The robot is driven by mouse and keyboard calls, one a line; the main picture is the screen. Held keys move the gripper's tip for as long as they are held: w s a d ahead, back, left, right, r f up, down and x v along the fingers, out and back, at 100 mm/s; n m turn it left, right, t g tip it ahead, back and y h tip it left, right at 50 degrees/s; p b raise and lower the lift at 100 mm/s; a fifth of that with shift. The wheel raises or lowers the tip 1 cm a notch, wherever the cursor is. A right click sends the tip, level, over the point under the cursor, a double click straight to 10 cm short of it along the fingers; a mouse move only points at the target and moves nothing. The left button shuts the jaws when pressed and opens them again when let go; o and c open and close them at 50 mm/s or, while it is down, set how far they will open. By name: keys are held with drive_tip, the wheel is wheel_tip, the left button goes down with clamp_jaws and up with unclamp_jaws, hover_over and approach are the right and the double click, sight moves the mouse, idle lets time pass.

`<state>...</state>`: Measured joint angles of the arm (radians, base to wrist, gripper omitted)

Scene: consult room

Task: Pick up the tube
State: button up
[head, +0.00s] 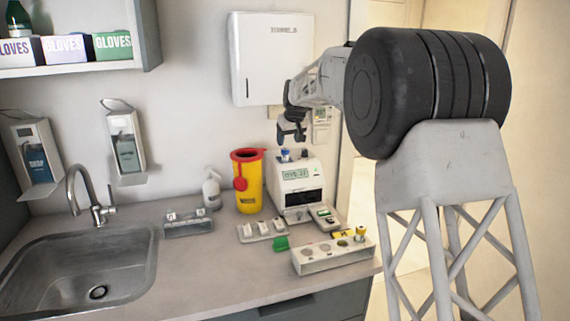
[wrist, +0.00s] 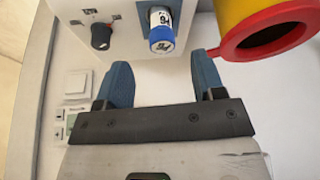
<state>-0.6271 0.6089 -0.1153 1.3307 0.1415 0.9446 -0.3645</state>
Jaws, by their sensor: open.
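A tube with a blue cap (head: 285,155) stands in the top of a white device (head: 297,186) with a lit display. In the wrist view the blue-capped tube (wrist: 162,32) shows close by, with a white label band and dark marks; its lower part is hidden. My gripper (head: 292,134) is just above the device in the head view. In the wrist view my gripper (wrist: 161,72) is open and empty, its two blue fingers apart, with the tube beyond the gap between them. A second tube with a yellow cap (head: 360,232) stands in a white rack (head: 330,259).
A yellow sharps bin (head: 248,184) with a red rim stands left of the device, its rim (wrist: 230,47) near the right finger in the wrist view. A dark knob (wrist: 102,35) is on the device. A green cap (head: 281,243), small trays and a sink (head: 80,275) share the counter.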

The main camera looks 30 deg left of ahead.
sight(286, 149)
drive_tip(key=shift+x, duration=1)
drive_tip(key=shift+f, duration=0.15)
drive_tip(key=shift+x, duration=2.4)
drive_tip(key=shift+s+a, duration=0.1)
drive_tip(key=shift+c, duration=0.4)
drive_tip(key=c, duration=1)
wheel_tip(286, 149, up, 10)
